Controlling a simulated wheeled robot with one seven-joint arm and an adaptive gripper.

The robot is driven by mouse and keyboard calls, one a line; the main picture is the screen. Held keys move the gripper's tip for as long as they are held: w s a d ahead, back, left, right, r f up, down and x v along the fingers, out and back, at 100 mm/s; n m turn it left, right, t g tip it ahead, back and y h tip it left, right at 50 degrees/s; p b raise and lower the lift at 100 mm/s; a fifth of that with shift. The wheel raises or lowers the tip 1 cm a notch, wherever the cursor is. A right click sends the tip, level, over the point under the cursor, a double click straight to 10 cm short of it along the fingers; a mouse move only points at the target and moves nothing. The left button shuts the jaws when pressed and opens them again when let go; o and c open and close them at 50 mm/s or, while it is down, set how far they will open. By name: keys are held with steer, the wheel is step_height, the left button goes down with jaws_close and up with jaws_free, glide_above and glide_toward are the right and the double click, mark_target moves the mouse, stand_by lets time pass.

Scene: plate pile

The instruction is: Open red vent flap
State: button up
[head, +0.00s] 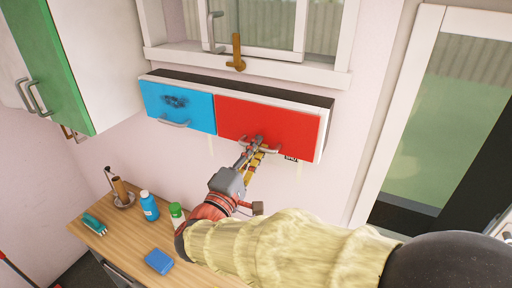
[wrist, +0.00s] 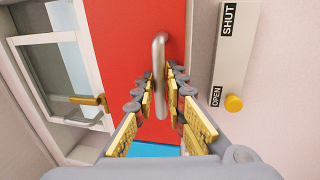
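The red vent flap (head: 268,120) is the right-hand panel of a wall box above the counter. It lies in line with the box front and looks closed. It also fills the middle of the wrist view (wrist: 118,45). Its grey bar handle (head: 273,150) is near the lower edge and shows as an upright bar in the wrist view (wrist: 160,50). My gripper (head: 258,142) is at this handle, with its yellow-padded fingers (wrist: 161,85) on both sides of the bar. I cannot tell whether both pads touch it.
A blue flap (head: 185,108) with a handle adjoins on the left. Below the red flap is a pale strip (wrist: 232,60) marked SHUT and OPEN, with a yellow knob (wrist: 234,103). A window (head: 265,25) is above. Bottles and a sponge (head: 159,261) stand on the counter (head: 125,240).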

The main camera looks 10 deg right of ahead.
jaws_close()
stand_by(0.4)
steer(key=shift+s+a, duration=0.1)
steer(key=s+r+g+y+p, duration=0.1)
steer(key=s+a+r+g+y+p, duration=0.1)
steer(key=g+p, duration=0.1)
steer(key=s+a+r+g+y+p, duration=0.1)
steer(key=r+p, duration=0.1)
steer(key=shift+s+a+g, duration=0.2)
steer(key=shift+s+g, duration=0.1)
steer(key=shift+g, duration=0.1)
steer(key=shift+s+a+r+g+y+p, duration=0.2)
steer(key=shift+s+r+g+y+p, duration=0.15)
steer(key=shift+r+g+p, duration=0.15)
steer(key=shift+s+a+r+g+y+p, duration=0.2)
steer(key=shift+r+g+y+p, duration=0.1)
steer(key=shift+r+g+p, duration=0.25)
steer(key=shift+s+a+r+g+y+p, duration=0.15)
steer(key=shift+s+r+g+y+p, duration=0.25)
steer(key=shift+r, duration=0.2)
steer(key=shift+w, duration=0.1)
steer(key=shift+o, duration=0.8)
jaws_free()
